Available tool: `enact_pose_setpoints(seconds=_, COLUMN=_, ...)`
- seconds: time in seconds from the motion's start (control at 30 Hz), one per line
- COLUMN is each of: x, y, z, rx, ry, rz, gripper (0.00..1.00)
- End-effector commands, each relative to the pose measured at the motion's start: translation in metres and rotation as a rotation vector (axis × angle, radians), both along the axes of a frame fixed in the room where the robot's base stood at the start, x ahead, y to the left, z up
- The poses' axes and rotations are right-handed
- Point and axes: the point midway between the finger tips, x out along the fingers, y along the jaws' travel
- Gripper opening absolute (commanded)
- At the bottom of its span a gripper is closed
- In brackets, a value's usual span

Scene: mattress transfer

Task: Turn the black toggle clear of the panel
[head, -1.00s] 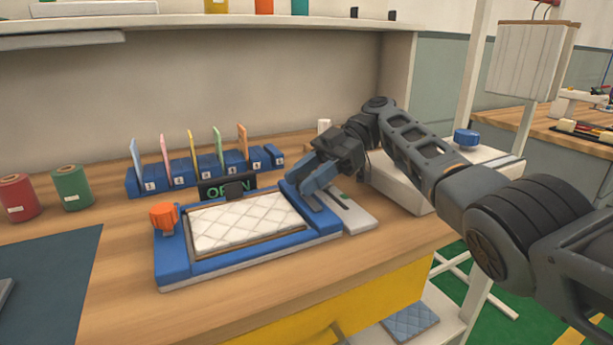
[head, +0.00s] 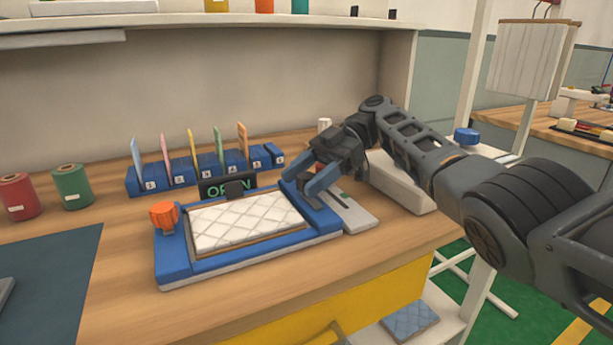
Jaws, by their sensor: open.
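A white quilted panel (head: 245,221) lies in a blue frame (head: 185,262) on the wooden bench. A small black piece (head: 234,188), which looks like the toggle, stands at the middle of the frame's back edge, in front of the OPEN sign (head: 213,184). From here I cannot tell whether it overlaps the panel. My gripper (head: 310,188) is over the frame's right side, pointing down, with its blue fingers apart. I see nothing held between them. The fingers hide part of the frame's right side, and I cannot tell whether they touch it.
An orange knob (head: 164,215) stands on the frame's left back corner. A row of numbered blue holders (head: 205,168) with coloured cards is behind. Red (head: 18,196) and green (head: 72,186) spools stand at left. A light plate (head: 358,219) lies right of the frame. Bare bench lies left of the frame.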

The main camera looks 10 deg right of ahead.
Motion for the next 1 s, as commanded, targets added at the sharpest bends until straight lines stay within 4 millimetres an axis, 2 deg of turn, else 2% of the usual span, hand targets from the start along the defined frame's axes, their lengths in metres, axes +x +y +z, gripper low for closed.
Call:
enact_pose_setpoints(seconds=0.17, x=0.0, y=0.0, z=0.002, rx=0.001, ry=-0.001, rz=-0.001, gripper=0.61)
enact_pose_setpoints(seconds=0.27, x=0.0, y=0.0, z=0.011, rx=-0.001, ry=-0.003, rz=0.0, gripper=0.61)
enact_pose_setpoints(seconds=0.47, x=0.0, y=-0.001, z=0.047, rx=-0.001, ry=-0.004, rz=0.0, gripper=0.61)
enact_pose_setpoints(seconds=0.5, x=-0.003, y=-0.013, z=0.049, rx=-0.002, ry=-0.003, rz=-0.006, gripper=0.61)
enact_pose_setpoints(seconds=0.8, x=-0.027, y=-0.064, z=0.082, rx=-0.002, ry=-0.002, rz=-0.003, gripper=0.61)
enact_pose_setpoints(seconds=1.0, x=-0.04, y=-0.091, z=0.1, rx=-0.002, ry=0.0, rz=-0.001, gripper=0.61)
